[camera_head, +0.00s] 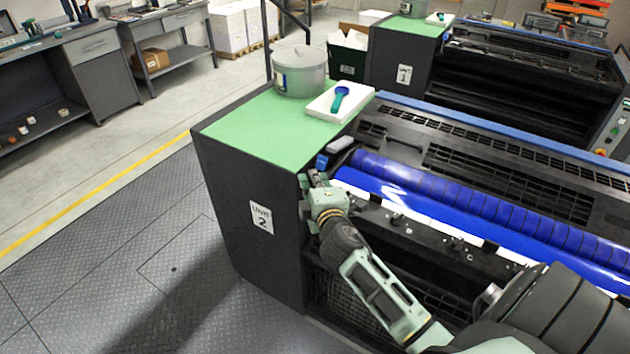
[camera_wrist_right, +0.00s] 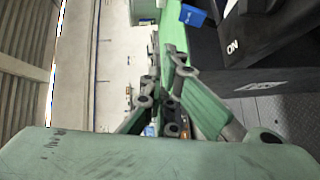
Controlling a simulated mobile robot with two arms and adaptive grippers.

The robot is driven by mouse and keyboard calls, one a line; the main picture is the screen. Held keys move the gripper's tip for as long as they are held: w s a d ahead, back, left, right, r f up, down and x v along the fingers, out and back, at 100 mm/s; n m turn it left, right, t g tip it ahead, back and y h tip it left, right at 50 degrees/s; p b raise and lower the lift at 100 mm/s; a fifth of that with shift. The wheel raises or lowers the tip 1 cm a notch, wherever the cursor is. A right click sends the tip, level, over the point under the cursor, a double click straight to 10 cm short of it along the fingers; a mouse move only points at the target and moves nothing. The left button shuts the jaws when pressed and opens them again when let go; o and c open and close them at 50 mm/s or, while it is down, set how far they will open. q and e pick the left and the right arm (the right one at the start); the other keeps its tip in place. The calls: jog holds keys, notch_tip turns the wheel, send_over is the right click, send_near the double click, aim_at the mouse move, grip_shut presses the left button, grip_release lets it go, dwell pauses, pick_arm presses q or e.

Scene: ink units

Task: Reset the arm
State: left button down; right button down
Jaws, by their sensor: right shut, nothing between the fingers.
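My right arm comes in from the lower right in the head view. Its gripper (camera_head: 314,176) is at the near right corner of the green-topped cabinet marked Unit 2 (camera_head: 245,225), just below a small blue part (camera_head: 321,161). In the right wrist view the fingers (camera_wrist_right: 162,98) are drawn together with nothing between them. Whether the gripper touches the cabinet, I cannot tell. My left gripper is not in view.
A lidded metal can (camera_head: 300,75) and a white tray (camera_head: 352,92) with a blue-green scoop (camera_head: 340,97) stand on the cabinet. The press's blue rollers (camera_head: 450,195) run right of the gripper. A second press (camera_head: 530,60) stands behind. The floor at left is clear.

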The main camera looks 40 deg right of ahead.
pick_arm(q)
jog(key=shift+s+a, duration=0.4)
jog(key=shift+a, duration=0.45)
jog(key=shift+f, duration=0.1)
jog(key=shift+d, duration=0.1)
